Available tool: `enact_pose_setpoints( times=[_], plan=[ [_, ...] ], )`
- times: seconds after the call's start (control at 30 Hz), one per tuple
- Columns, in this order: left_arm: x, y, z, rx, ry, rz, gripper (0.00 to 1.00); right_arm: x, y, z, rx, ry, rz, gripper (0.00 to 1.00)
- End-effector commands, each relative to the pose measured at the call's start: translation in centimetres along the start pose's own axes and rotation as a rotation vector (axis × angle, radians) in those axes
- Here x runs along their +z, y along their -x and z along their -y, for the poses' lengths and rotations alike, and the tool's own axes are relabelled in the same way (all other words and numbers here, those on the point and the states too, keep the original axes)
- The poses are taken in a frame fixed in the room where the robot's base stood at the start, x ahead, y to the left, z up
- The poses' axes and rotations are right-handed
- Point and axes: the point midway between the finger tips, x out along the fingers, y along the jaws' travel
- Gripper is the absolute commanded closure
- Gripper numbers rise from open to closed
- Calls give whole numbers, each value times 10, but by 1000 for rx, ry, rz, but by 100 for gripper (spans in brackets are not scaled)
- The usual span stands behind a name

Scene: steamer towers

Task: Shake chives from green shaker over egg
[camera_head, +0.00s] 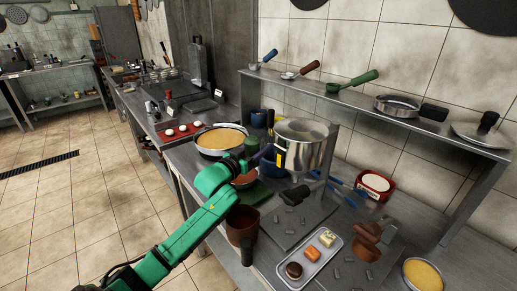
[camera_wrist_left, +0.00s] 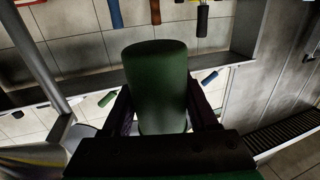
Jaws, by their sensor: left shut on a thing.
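My left gripper (camera_head: 262,154) is shut on the green shaker (camera_head: 252,146), a dark green cylinder held above the counter. The shaker (camera_wrist_left: 160,85) fills the middle of the left wrist view, between both fingers. In the head view it is just right of a round pan (camera_head: 222,154) with a flat yellow filling (camera_head: 221,138), which looks like egg. A second round dish with yellow filling (camera_head: 424,274) sits at the lower right. No chives can be made out. My right gripper is not in view.
A steel pot (camera_head: 301,145) stands close to the right of my gripper. A brown pot (camera_head: 242,223) and a tray of small cakes (camera_head: 311,258) are nearer. A raised shelf (camera_head: 350,104) with pans and ladles runs along the wall. Most counter space is crowded.

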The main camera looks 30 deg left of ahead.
Motion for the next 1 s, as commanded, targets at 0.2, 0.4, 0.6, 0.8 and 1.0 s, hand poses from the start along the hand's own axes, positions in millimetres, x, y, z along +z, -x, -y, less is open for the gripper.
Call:
enact_pose_setpoints(
  times=[0.2,0.4,0.6,0.8,1.0],
  plan=[
    [-4,0,-3,0,150,2,100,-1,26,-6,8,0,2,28],
    [5,0,-10,-1,515,10,100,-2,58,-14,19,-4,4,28],
    [9,0,-10,-1,1059,20,100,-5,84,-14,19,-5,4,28],
    [27,0,3,0,1701,33,100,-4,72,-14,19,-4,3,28],
    [30,0,14,1,1994,42,100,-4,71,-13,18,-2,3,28]
  ],
)
